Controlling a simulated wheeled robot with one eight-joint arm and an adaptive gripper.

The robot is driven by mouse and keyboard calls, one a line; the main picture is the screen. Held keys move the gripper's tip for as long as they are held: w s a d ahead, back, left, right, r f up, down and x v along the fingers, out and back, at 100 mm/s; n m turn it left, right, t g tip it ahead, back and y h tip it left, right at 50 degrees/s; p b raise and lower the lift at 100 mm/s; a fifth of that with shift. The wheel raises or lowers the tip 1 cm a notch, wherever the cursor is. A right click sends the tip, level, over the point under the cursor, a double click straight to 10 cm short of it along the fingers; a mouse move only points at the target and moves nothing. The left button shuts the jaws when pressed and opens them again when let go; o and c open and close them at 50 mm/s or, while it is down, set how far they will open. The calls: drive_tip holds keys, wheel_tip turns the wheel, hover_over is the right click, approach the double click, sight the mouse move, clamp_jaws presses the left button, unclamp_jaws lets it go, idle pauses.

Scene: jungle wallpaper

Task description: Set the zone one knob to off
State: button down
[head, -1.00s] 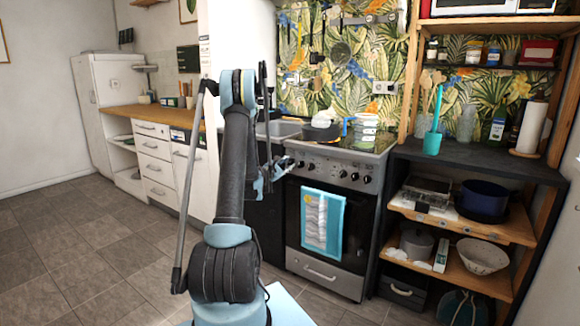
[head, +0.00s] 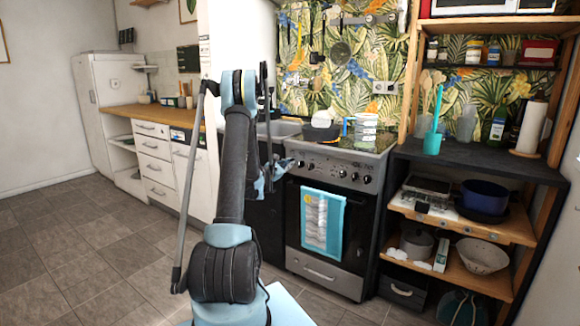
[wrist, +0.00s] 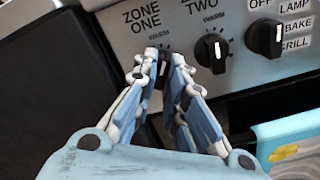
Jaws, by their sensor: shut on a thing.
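The stove's control panel (head: 335,168) carries a row of black knobs. In the wrist view the zone one knob (wrist: 163,70) is a dark shape below the "ZONE ONE" label, mostly covered by my fingers. My gripper (wrist: 164,58) is shut on it, with one finger on each side. The knob's pointer and its exact setting are hidden. In the head view my gripper (head: 276,168) is at the left end of the panel, partly behind my arm.
The zone two knob (wrist: 211,53) is close to the right of my fingers, with another knob (wrist: 265,38) beyond it. A blue towel (head: 322,222) hangs on the oven door below. Pots sit on shelves at the right.

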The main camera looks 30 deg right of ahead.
drive_tip(key=n, duration=0.3)
drive_tip(key=shift+w, duration=0.1)
drive_tip(key=n, duration=0.3)
drive_tip(key=c, duration=1.5)
unclamp_jaws()
drive_tip(key=shift+a, duration=0.15)
drive_tip(key=v, duration=0.7)
drive_tip(key=shift+s+r, duration=0.1)
drive_tip(key=shift+s, duration=0.1)
